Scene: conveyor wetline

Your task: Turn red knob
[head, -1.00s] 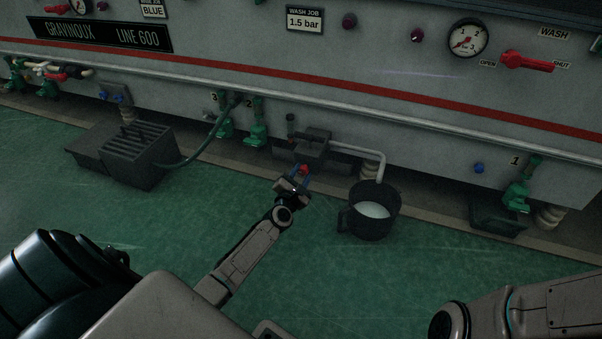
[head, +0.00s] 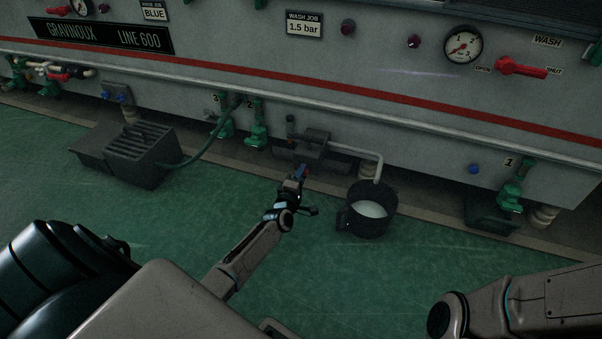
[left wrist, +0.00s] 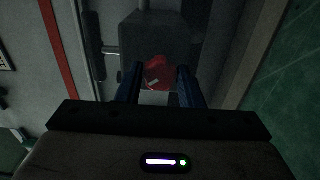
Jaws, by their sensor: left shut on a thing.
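The red knob (left wrist: 158,74) is on the front of a dark grey block, between the two blue fingers of my left gripper (left wrist: 160,88) in the left wrist view. A pale mark shows on the knob's face. In the head view a bit of the red knob (head: 306,170) shows at the fingertips of my left gripper (head: 300,173), low in front of the machine. The left gripper is shut on the knob, which is partly hidden by the fingers. My right gripper is not in view; only part of the right arm shows at lower right.
A dark jug (head: 352,218) with pale liquid stands just right of my gripper, under a bent pipe (head: 376,160). A slotted dark box (head: 140,150) sits left on the green floor. A pressure gauge (head: 463,46) and red wash lever (head: 522,67) are on the panel above.

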